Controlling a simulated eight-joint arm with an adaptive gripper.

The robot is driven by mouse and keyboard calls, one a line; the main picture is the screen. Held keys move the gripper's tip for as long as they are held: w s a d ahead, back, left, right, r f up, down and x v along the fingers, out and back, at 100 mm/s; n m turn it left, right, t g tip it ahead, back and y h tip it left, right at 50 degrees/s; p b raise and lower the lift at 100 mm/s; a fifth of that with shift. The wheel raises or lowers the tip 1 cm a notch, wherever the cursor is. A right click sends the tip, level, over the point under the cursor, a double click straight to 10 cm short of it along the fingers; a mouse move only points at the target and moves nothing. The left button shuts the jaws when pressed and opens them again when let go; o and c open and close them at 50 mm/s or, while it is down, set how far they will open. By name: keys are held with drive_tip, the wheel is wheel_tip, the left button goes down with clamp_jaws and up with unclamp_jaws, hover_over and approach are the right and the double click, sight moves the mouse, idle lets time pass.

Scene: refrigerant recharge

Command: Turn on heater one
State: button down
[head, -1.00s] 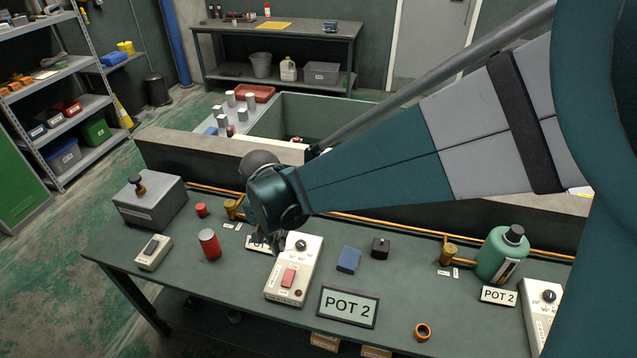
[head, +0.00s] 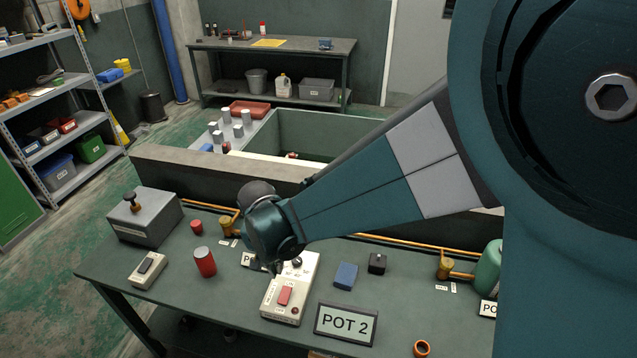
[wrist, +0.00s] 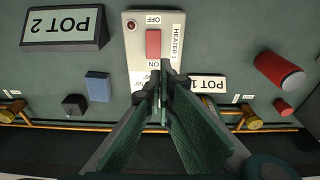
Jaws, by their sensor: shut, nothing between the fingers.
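The heater one box (head: 304,270) is a white control box on the bench. The wrist view shows its body (wrist: 135,50) upside down, labelled HEATER 1. Its red rocker switch (wrist: 153,43) sits between the OFF and ON labels; I cannot tell which end is pressed. The switch also shows in the head view (head: 285,295). A dark red lamp (wrist: 131,25) is beside the OFF label. My gripper (wrist: 163,70) is shut and empty, its tips appearing close to the ON end; contact cannot be told. In the head view my wrist hides most of the gripper, above the box's far end.
A blue block (head: 346,275) and a small black block (head: 377,263) lie right of the box. The POT 2 sign (head: 346,324) stands in front right. A red cylinder (head: 205,262) and a small grey switch box (head: 148,269) are at left. Copper pipe and valves run behind.

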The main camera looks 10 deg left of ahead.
sight(282, 289)
drive_tip(key=shift+w+f+b, duration=0.1)
drive_tip(key=shift+w+f, duration=0.15)
drive_tip(key=shift+f, duration=1.4)
drive_tip(key=shift+w+f+b, duration=0.15)
drive_tip(key=shift+w+f, duration=0.15)
drive_tip(key=shift+f, duration=1.4)
drive_tip(key=shift+w+f+b, duration=0.1)
drive_tip(key=shift+w+f, duration=0.15)
drive_tip(key=shift+f, duration=1.4)
drive_tip(key=shift+w+f+g+b, duration=0.3)
drive_tip(key=shift+f+g+b, duration=0.3)
drive_tip(key=shift+f+b, duration=0.05)
drive_tip(key=shift+s+r, duration=0.2)
drive_tip(key=shift+s, duration=0.05)
drive_tip(key=shift+s+r, duration=0.25)
drive_tip(key=shift+s, duration=0.25)
drive_tip(key=shift+r, duration=0.2)
wheel_tip(282, 289, up, 14)
drive_tip(key=w+p, duration=0.2)
drive_tip(key=shift+f, duration=0.25)
